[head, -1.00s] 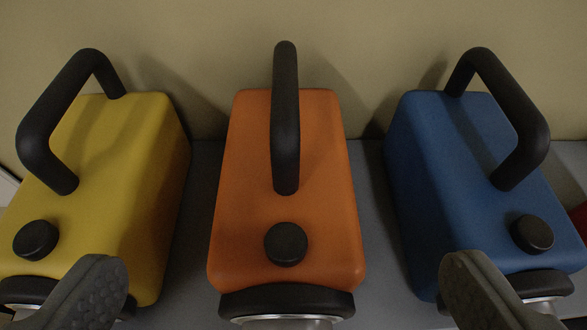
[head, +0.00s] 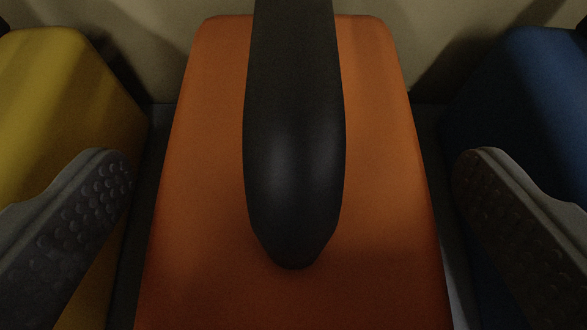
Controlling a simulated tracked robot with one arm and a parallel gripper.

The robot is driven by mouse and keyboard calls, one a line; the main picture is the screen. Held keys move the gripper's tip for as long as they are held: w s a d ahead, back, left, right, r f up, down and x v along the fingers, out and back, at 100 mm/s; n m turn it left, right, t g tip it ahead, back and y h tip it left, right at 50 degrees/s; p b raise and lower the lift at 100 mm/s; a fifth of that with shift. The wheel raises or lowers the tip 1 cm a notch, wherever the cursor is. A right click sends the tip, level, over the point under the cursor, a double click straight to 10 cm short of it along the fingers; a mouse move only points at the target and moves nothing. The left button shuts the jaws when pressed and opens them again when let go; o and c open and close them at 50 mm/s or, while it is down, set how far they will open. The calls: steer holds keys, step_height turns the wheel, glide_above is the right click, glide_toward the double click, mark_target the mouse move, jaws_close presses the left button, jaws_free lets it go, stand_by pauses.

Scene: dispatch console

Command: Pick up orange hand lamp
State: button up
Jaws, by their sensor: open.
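The orange hand lamp (head: 200,190) fills the middle of the head view, close up. Its black handle (head: 295,140) rises from the top toward the camera, running down the middle of the picture. My gripper (head: 292,175) is open, with one textured finger to the left of the handle and one to the right. There is a clear gap between each finger and the handle. The lamp's front end and knob are out of view.
A yellow lamp (head: 50,100) stands to the left and a blue lamp (head: 530,110) to the right, each partly behind a finger. Narrow strips of grey surface (head: 437,150) separate them from the orange lamp. A beige wall (head: 150,40) is behind.

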steer(key=c, duration=1.5)
steer(key=shift+r, duration=0.1)
